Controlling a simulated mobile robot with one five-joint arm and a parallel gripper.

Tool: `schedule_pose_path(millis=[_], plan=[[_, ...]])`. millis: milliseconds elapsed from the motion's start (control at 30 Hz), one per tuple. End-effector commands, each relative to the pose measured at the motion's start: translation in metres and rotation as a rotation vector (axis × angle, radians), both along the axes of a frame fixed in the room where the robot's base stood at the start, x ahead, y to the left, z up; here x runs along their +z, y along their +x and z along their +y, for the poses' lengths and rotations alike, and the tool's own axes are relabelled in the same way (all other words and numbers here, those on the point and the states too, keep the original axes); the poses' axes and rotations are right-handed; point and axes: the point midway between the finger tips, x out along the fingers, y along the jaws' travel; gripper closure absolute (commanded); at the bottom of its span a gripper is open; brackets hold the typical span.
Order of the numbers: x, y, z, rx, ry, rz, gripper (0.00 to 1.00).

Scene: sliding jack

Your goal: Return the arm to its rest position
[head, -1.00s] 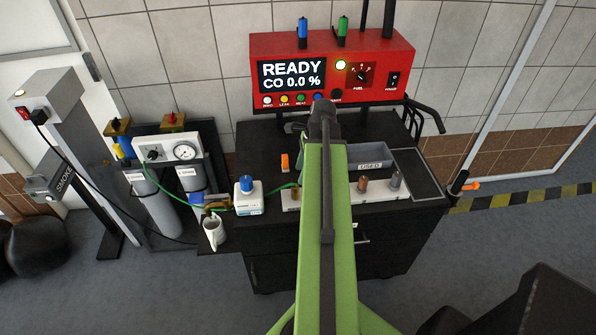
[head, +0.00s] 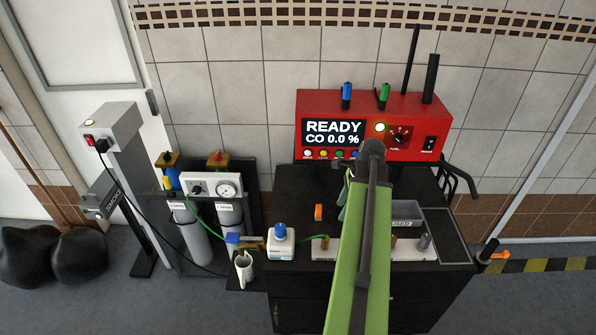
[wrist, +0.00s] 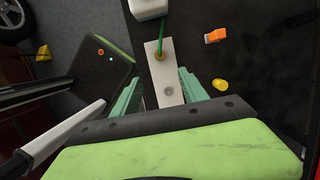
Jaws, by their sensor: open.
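My green arm (head: 362,255) reaches up from the bottom of the head view over the black cart. Its dark elbow end is in front of the lower edge of the red analyzer (head: 450,110). My gripper (wrist: 159,76) shows in the wrist view with its two teal fingers apart and nothing held between them. The fingers are on either side of a white strip (wrist: 168,90) below them; I cannot tell the height gap. In the head view the gripper is mostly hidden behind the arm.
Gas cylinders (head: 192,238) and a grey smoke-meter post (head: 125,150) stand further left.

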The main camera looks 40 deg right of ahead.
Motion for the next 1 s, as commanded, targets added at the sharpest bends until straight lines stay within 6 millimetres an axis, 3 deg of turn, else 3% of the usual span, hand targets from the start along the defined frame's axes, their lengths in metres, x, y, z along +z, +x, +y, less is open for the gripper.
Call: schedule_pose_path(millis=[167, 267, 367, 400, 500, 600, 700, 900, 1000], plan=[[-0.002, 0.008, 0.007, 0.019, 0.0, 0.0, 0.49], [-0.01, 0.041, 0.04, 0.1, 0.001, -0.001, 0.49], [-0.023, 0.089, 0.105, 0.244, -0.001, 0.0, 0.49], [-0.028, 0.106, 0.137, 0.309, -0.004, 0.004, 0.49], [-0.04, 0.137, 0.214, 0.487, -0.027, 0.012, 0.49], [-0.051, 0.153, 0.285, 0.719, -0.063, 0.006, 0.49], [-0.06, 0.159, 0.343, 0.964, -0.103, -0.01, 0.49], [-0.074, 0.153, 0.429, 1.507, -0.192, -0.055, 0.49], [-0.075, 0.148, 0.441, 1.755, -0.233, -0.076, 0.49]])
